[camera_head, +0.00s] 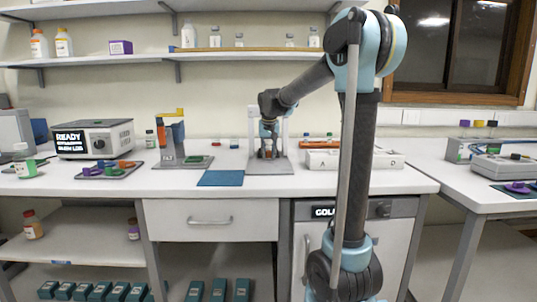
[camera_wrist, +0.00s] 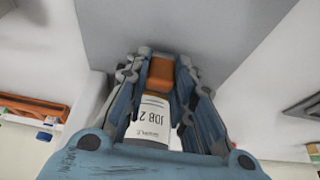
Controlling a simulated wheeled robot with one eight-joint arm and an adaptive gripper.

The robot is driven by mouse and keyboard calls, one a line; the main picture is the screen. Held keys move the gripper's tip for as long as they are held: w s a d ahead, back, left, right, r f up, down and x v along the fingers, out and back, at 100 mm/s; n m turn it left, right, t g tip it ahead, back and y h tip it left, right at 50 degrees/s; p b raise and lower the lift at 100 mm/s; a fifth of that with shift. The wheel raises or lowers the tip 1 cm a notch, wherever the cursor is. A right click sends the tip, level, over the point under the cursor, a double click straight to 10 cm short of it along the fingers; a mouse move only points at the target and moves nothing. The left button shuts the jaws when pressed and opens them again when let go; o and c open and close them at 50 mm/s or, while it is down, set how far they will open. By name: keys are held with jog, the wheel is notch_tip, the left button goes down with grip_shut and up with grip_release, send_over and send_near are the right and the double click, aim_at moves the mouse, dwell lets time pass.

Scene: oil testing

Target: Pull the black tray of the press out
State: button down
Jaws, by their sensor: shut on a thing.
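My gripper (camera_head: 268,150) is at the white-framed stand (camera_head: 285,126) on a grey base plate (camera_head: 284,167), at the middle of the bench. In the wrist view my gripper (camera_wrist: 162,68) is shut on a bottle (camera_wrist: 155,116) with an orange cap and a white label reading "SAMPLE JOB 2". The bottle lies between both fingers; I cannot tell whether it touches the grey surface beyond. Another stand (camera_head: 172,140), with a yellow top, holds a green piece on its base, left of my gripper. I cannot make out a black tray or tell which stand is the press.
A blue mat (camera_head: 221,178) lies left of the stand, near the bench front. A white tray (camera_head: 325,160) lies to the right. A boxy device reading "READY" (camera_head: 95,139) and a tray of coloured pieces (camera_head: 110,171) are farther left. Shelves with bottles hang above.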

jog(key=shift+s, duration=0.1)
jog(key=s, duration=1.6)
jog(key=shift+s+f, duration=0.1)
jog(key=c, duration=1.4)
grip_release()
jog(key=shift+o, duration=0.2)
jog(key=v, duration=1.2)
